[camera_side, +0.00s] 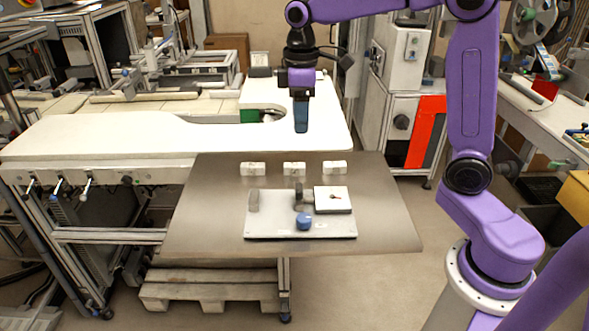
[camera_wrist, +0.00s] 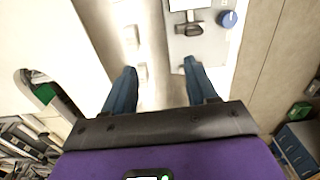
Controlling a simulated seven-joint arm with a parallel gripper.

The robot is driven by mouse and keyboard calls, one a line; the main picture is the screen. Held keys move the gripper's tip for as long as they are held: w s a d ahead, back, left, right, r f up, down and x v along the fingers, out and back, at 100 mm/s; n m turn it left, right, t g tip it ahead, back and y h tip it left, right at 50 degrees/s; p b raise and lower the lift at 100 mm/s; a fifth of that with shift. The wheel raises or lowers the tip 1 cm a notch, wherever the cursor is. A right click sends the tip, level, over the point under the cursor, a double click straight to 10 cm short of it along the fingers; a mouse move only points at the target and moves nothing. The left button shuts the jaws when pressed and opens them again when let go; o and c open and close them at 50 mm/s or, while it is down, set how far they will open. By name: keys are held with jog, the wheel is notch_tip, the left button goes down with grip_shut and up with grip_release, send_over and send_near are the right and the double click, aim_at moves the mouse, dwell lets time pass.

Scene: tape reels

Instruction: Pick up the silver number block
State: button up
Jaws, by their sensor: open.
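Three small pale blocks stand in a row along the back of the table: left (camera_side: 253,169), middle (camera_side: 294,168) and right (camera_side: 335,167). Two pale blocks also show in the wrist view, one at the upper left (camera_wrist: 130,36) and one between the fingers (camera_wrist: 140,73). I cannot read any numbers or tell which block is silver.
A grey plate (camera_side: 270,229) on the brown-grey table (camera_side: 205,215) carries a dark upright part (camera_side: 299,194), a blue round knob (camera_side: 304,222) and a white square (camera_side: 332,207). The table's left and right sides are clear. The white bench (camera_side: 110,135) adjoins behind.

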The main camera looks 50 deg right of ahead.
send_over(296, 165)
jog(key=shift+m, duration=0.4)
notch_tip(296, 165, down, 16)
jog(key=shift+f, duration=0.25)
grip_shut()
